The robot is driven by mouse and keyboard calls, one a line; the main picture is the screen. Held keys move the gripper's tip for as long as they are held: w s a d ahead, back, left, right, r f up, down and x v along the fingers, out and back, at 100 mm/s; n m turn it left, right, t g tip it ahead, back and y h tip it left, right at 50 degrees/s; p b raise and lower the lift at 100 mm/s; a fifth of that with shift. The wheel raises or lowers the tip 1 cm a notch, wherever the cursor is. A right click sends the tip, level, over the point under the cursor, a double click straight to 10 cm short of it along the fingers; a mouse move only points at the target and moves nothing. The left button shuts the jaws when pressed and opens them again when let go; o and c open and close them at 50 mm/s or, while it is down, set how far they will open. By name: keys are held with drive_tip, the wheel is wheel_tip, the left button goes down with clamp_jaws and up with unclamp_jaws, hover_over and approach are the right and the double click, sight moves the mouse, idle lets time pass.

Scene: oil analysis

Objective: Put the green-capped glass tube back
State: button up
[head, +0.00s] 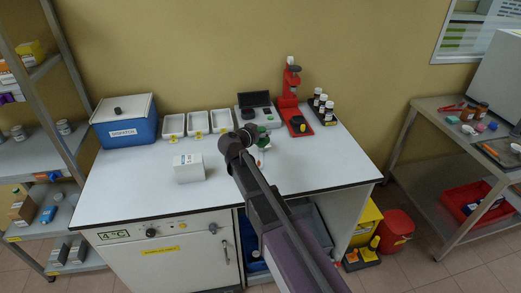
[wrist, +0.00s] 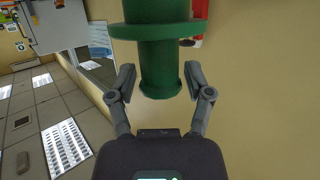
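A green flanged cylinder (wrist: 163,62), which looks like the cap of the glass tube, fills the upper middle of the wrist view. Its narrow end lies between the fingers of my gripper (wrist: 163,84). The fingers are apart, with a thin gap showing on each side of the green part. In the head view, my gripper (head: 257,138) is over the white-topped bench, beside a green thing (head: 264,144). My arm partly hides this spot. The glass of the tube cannot be made out.
On the bench (head: 130,190) stand a blue cooler (head: 125,128), white trays (head: 173,125), a white box (head: 188,168), a grey device (head: 258,110), a red stand (head: 290,90) and a rack of dark vials (head: 322,110). The bench's front left is clear.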

clamp_jaws()
drive_tip(key=shift+r, duration=0.2)
wheel_tip(320, 180, up, 4)
drive_tip(key=p, duration=0.4)
drive_tip(key=shift+f, duration=0.25)
drive_tip(key=s+f+p+v, duration=0.1)
drive_tip(key=f+v, duration=0.2)
drive_tip(key=v, duration=1.2)
drive_tip(key=shift+s+a, duration=0.25)
drive_tip(key=shift+s, duration=0.05)
drive_tip(key=shift+f, duration=0.15)
